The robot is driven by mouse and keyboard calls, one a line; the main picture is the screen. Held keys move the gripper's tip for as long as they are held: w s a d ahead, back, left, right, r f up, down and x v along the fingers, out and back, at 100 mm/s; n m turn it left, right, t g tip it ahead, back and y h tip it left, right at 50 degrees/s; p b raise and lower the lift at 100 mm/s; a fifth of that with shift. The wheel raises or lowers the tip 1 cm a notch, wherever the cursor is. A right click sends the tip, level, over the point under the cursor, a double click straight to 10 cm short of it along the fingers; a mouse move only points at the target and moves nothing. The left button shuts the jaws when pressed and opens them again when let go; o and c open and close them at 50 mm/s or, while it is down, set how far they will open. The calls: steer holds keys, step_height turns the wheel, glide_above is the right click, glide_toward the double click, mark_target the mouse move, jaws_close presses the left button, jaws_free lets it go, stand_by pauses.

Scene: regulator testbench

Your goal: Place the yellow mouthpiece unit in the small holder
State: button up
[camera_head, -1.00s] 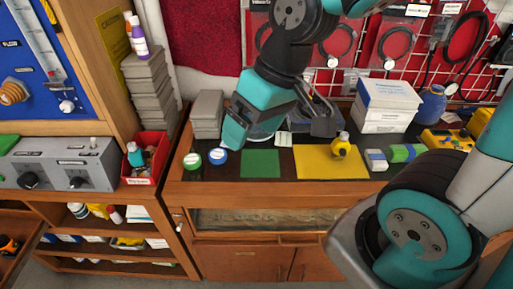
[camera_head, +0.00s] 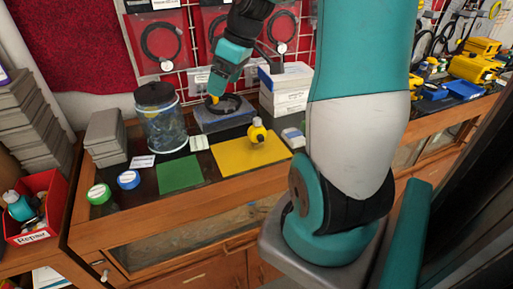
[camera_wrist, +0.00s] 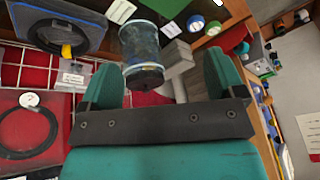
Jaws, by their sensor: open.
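A small yellow piece (camera_head: 214,99) shows beside the black ring on a grey block (camera_head: 220,119). The wrist view shows the yellow piece (camera_wrist: 66,51) at the ring's edge, with the grey block (camera_wrist: 94,14) around it. A rounded yellow unit (camera_head: 257,133) with a black side stands on the yellow mat (camera_head: 232,160). I cannot tell for certain which is the mouthpiece unit. My gripper (camera_head: 219,84) is over the grey block; its fingers (camera_wrist: 163,60) are apart, with nothing held between them. The ring is partly hidden by my gripper in the head view.
A glass jar (camera_head: 163,125) stands left of the block, and white boxes (camera_head: 285,92) stand to its right. A green mat (camera_head: 180,174) lies bare in front. Round green and blue lids (camera_head: 129,180) lie at the left. Hanging packets (camera_head: 160,40) line the wall behind.

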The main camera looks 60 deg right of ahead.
steer(key=m+h+b, duration=0.1)
steer(key=b, duration=0.1)
glide_toward(258, 119)
steer(key=s+a+v, duration=0.1)
steer(key=v, duration=0.4)
steer(key=shift+t, duration=0.4)
steer(key=x, duration=0.4)
steer(key=p+x, duration=0.1)
steer(key=x, duration=0.3)
steer(key=p+x, duration=0.1)
steer(key=x, duration=0.3)
steer(key=shift+d+f, duration=0.1)
steer(key=shift+d, duration=0.3)
steer(key=shift+d+p+x, duration=0.1)
steer(key=shift+p+x, duration=0.35)
steer(key=shift+x, duration=0.9)
steer(key=shift+d+p+x, duration=0.15)
steer(key=shift+p+x, duration=0.25)
steer(key=shift+x, duration=0.9)
jaws_close()
